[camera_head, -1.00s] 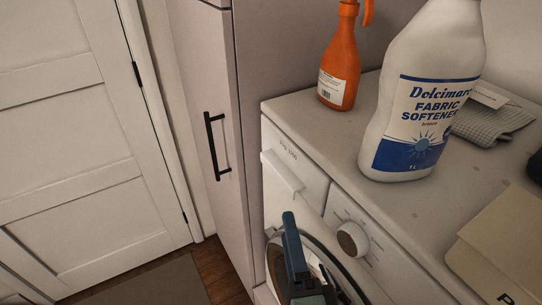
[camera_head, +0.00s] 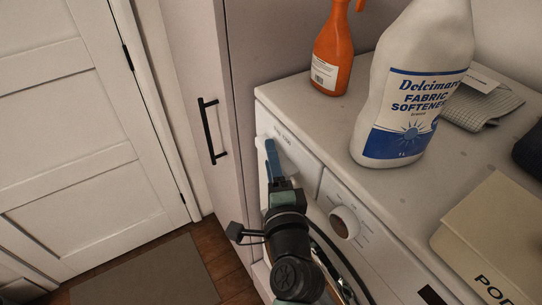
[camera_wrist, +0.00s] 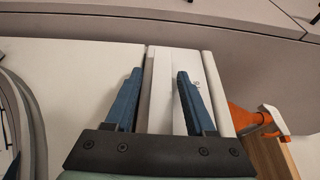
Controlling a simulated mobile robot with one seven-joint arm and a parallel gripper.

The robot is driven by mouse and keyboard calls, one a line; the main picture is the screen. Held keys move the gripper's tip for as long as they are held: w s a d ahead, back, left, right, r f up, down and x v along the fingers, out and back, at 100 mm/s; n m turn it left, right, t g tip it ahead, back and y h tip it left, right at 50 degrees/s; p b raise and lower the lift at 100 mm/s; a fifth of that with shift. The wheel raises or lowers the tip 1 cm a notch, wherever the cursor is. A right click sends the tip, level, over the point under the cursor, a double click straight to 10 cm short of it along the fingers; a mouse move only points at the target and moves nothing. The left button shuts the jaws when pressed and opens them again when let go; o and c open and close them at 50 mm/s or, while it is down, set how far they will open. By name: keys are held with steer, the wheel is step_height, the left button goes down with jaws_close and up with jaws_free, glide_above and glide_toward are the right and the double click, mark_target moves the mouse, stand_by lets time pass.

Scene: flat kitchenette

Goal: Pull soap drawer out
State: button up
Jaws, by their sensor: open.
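The soap drawer (camera_head: 296,153) is the pale panel at the upper left of the white washing machine's front. It looks closed, and my gripper partly hides its handle lip. My gripper (camera_head: 270,148) is in front of the drawer's left part with its blue fingers pointing at it. In the wrist view my gripper (camera_wrist: 158,73) is open, one finger on each side of a pale raised strip (camera_wrist: 164,95) that looks like the drawer handle. I see gaps between strip and fingers; whether the tips touch the drawer front I cannot tell.
On the washing machine top (camera_head: 345,183) stand an orange spray bottle (camera_head: 332,55) and a white fabric softener bottle (camera_head: 408,95). A folded cloth (camera_head: 480,108) and a beige box (camera_head: 495,240) lie further right. A tall cabinet with a black handle (camera_head: 212,132) stands left of the machine.

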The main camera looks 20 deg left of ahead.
steer(key=shift+w+a, duration=0.1)
steer(key=shift+w, duration=0.1)
steer(key=shift+c, duration=0.2)
jaws_close()
steer(key=shift+s+f, duration=0.1)
steer(key=shift+f, duration=0.2)
stand_by(0.9)
